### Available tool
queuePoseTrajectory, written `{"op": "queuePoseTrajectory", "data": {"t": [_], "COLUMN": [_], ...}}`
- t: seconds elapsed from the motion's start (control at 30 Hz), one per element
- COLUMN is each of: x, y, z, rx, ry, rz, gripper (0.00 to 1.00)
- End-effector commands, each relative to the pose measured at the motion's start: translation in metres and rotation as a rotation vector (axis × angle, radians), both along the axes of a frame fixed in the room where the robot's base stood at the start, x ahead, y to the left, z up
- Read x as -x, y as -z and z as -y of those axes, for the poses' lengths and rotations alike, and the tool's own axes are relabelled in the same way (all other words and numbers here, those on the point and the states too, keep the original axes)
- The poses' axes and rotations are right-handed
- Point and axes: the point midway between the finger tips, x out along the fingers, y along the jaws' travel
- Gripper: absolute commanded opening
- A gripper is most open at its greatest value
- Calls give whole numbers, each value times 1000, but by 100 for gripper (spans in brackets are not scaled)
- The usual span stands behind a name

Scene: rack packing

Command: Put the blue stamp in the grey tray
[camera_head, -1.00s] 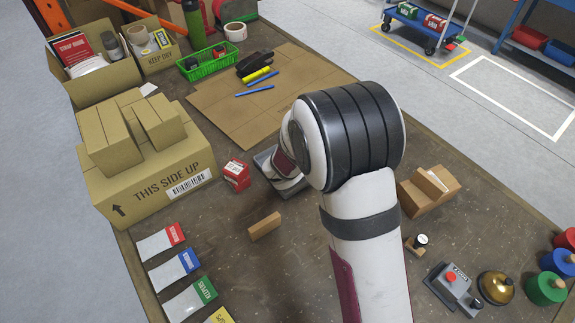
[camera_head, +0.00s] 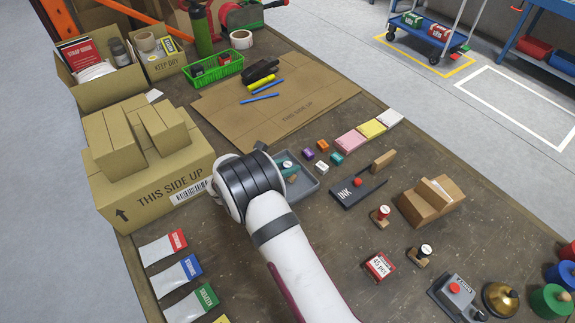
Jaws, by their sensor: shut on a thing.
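The grey tray (camera_head: 306,186) lies right of my wrist, its left part hidden behind my arm. A small blue-green thing with a brownish part (camera_head: 289,169) shows at the tray's left side. I cannot tell whether it is the blue stamp, or whether it is held or lying there. My gripper is hidden behind my own arm, so its jaws and anything in them cannot be seen. Two other stamps stand to the right: one with a reddish-brown body (camera_head: 381,214) and one with a black knob (camera_head: 421,254).
A black ink pad (camera_head: 350,193) and a brown carton (camera_head: 430,203) stand right of the tray. A red box (camera_head: 379,266) is nearer. Small coloured blocks (camera_head: 322,146) lie behind the tray. A large carton (camera_head: 150,185) stands at left. The bench at front centre is mostly clear.

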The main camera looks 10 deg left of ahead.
Motion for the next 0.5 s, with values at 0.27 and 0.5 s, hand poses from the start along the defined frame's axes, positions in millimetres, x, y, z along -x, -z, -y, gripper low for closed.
{"op": "queuePoseTrajectory", "data": {"t": [0.27,0.5], "x": [0,0], "y": [2,2], "z": [0,0], "rx": [0,0], "ry": [0,0], "rz": [0,0], "gripper": [43,65]}}
